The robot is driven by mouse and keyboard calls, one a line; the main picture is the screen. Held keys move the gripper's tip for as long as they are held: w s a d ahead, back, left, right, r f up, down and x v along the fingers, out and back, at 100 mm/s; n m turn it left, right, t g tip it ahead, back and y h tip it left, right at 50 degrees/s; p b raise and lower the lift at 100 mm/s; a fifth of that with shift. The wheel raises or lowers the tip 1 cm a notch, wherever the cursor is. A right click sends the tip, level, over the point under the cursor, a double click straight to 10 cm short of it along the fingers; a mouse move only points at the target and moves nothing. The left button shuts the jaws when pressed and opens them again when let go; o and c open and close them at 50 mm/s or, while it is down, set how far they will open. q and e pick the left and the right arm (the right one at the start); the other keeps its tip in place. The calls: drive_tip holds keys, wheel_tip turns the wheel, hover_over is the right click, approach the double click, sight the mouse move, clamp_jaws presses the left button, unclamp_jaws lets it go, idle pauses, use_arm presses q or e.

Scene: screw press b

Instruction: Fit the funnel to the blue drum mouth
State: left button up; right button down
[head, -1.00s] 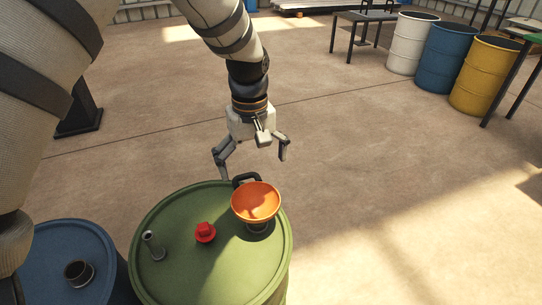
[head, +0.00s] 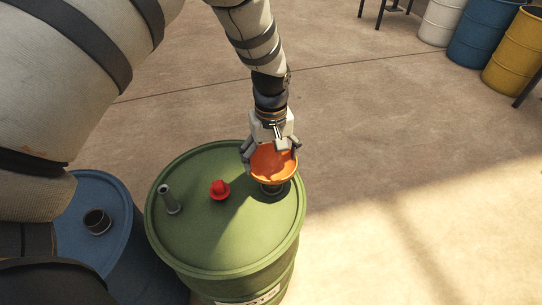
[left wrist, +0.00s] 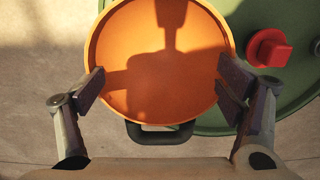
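The orange funnel (head: 274,164) stands upright at the far right of the green drum's top (head: 215,240). Its black handle shows in the left wrist view (left wrist: 160,134), on the gripper's side of the bowl. My left gripper (head: 271,154) is open, with one finger on each side of the bowl. In the left wrist view the fingertips (left wrist: 163,82) overlap or lie close to the rim; contact cannot be told. The blue drum (head: 75,252) stands left of the green drum, with a dark raised mouth (head: 97,221) on its top. My right gripper is not in view.
White (head: 440,22), blue (head: 484,35) and yellow (head: 515,65) drums stand far back right. The floor right of the green drum is clear.

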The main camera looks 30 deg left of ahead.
sight(271, 172)
use_arm(q)
drive_tip(key=shift+o, duration=1.3)
drive_tip(key=c, duration=0.4)
drive_tip(key=shift+r+p, duration=0.6)
drive_tip(key=shift+r, duration=0.95)
drive_tip(key=shift+c, duration=0.2)
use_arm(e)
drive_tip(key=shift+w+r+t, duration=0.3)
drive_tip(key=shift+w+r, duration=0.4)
use_arm(q)
wheel_tip(271, 172, up, 2)
drive_tip(key=shift+r+p, duration=0.15)
drive_tip(key=shift+p, duration=0.2)
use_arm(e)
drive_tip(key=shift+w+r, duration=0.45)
